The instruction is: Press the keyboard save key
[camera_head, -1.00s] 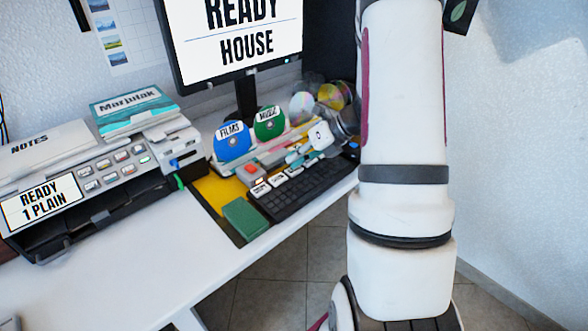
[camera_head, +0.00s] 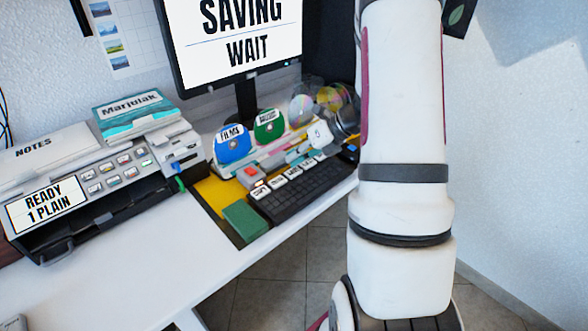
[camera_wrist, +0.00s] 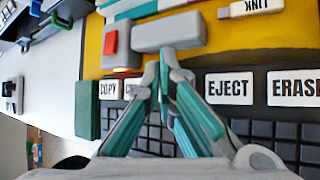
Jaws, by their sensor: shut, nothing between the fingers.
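The black keyboard (camera_head: 300,190) lies on the desk, with a row of white labelled keys along its back edge. In the wrist view the COPY key (camera_wrist: 108,90), the EJECT key (camera_wrist: 229,89) and the ERASE key (camera_wrist: 294,88) can be read. A key right of COPY is partly covered by my fingers, and no SAVE label can be read. The monitor (camera_head: 237,45) reads "SAVING WAIT".
A grey block with a red button (camera_wrist: 111,42) and a grey bar (camera_wrist: 168,32) sit behind the keys. A green block (camera_head: 245,220) lies left of the keyboard. Blue (camera_head: 233,145) and green (camera_head: 269,127) discs stand behind. A printer (camera_head: 90,190) is at the left.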

